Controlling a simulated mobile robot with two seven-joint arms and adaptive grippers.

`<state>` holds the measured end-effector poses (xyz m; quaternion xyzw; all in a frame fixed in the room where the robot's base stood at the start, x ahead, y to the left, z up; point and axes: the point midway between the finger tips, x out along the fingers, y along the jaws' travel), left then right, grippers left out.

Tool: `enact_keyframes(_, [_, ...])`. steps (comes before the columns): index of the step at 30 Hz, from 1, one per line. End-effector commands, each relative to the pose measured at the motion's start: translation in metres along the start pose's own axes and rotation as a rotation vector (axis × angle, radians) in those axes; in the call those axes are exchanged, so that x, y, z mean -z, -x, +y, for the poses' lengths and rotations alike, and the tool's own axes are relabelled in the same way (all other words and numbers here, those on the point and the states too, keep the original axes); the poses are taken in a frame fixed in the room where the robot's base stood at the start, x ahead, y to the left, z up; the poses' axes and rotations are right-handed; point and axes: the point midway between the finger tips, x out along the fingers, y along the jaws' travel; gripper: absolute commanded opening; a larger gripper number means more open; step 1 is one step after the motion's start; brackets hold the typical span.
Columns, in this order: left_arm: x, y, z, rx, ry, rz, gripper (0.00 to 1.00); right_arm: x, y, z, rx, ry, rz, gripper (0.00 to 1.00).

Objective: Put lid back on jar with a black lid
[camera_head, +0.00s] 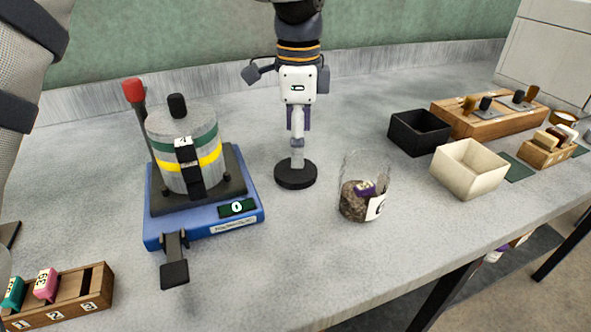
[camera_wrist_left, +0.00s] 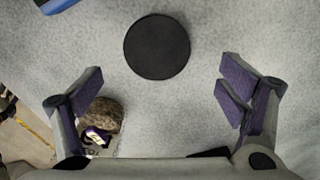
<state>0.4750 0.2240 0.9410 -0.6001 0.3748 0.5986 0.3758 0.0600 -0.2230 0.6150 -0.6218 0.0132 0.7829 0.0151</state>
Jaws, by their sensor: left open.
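The black lid (camera_head: 295,176) lies flat on the grey table as a round disc. It also shows in the left wrist view (camera_wrist_left: 157,47), above centre. The clear jar (camera_head: 366,172) stands upright and open to the right of the lid. It holds brown grain and a purple piece, and has a white label. In the left wrist view the jar (camera_wrist_left: 103,117) is at the lower left, partly behind a finger. My left gripper (camera_head: 297,132) points down above the lid, open and empty (camera_wrist_left: 163,88). Whether a fingertip touches the lid is unclear. My right gripper is not in view.
A blue device (camera_head: 210,222) with a grey cylinder (camera_head: 200,125) stands left of the lid. Black (camera_head: 420,145) and cream (camera_head: 470,185) open boxes are right of the jar. Wooden racks stand at lower left (camera_head: 75,308) and far right (camera_head: 470,122). The table's front edge is near the jar.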

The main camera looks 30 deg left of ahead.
Motion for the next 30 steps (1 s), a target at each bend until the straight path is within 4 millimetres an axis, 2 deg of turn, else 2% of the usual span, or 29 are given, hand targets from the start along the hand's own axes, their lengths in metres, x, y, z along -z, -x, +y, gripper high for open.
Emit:
enact_keyframes(6, [0.003, -0.036, 0.004, -0.003, 0.000, -0.002, 0.89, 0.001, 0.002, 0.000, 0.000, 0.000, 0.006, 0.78])
enact_keyframes(9, [0.003, -0.047, 0.004, -0.003, 0.000, -0.001, 0.89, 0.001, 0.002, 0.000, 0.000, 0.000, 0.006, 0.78])
enact_keyframes(20, [0.003, -0.049, 0.004, -0.001, 0.000, 0.000, 0.89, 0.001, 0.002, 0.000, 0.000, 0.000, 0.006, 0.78])
enact_keyframes(26, [0.003, -0.049, 0.004, -0.001, 0.000, 0.000, 0.56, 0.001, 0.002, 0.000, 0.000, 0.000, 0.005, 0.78])
enact_keyframes(30, [0.003, -0.049, 0.004, -0.001, 0.000, 0.000, 0.55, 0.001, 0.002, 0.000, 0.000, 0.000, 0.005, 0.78])
